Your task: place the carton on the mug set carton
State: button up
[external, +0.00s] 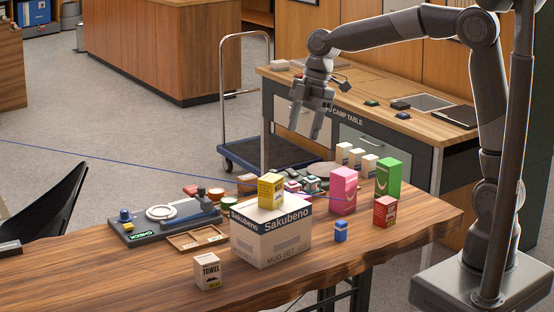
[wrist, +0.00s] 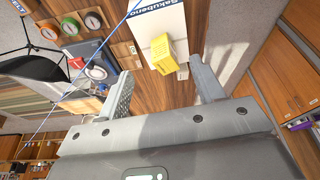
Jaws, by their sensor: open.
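The mug set carton (external: 270,240) is a large white and tan box marked "Sakubeno" standing on the wooden table. A small yellow carton (external: 271,190) stands upright on its top, towards the back edge. In the wrist view the yellow carton (wrist: 163,54) shows beyond my fingers, against the white top of the mug set carton (wrist: 158,20). My gripper (external: 305,132) is open and empty, raised above and behind the boxes, clear of both. Its two fingers also show spread apart in the wrist view (wrist: 162,70).
A small "TOWEL" carton (external: 207,271) stands at the front left. Pink (external: 343,191), green (external: 388,177) and red (external: 384,211) boxes and a small blue item (external: 340,231) stand to the right. A wooden tray (external: 196,238) and a grey board (external: 165,226) lie left.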

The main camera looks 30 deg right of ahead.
jog(key=s+d+r+m+t+h, duration=0.1)
jog(key=s+d+r+m+t, duration=0.1)
jog(key=s+d+m, duration=0.45)
jog(key=s+d+r+m+t+h, duration=0.1)
jog(key=d+m+t, duration=0.15)
jog(key=d, duration=0.75)
jog(key=s+d+f+m+t+h, duration=0.1)
jog(key=s+d+f+m, duration=0.2)
jog(key=s+d+m, duration=0.7)
jog(key=d, duration=0.3)
jog(key=shift+s+h, duration=0.3)
jog(key=shift+s, duration=0.05)
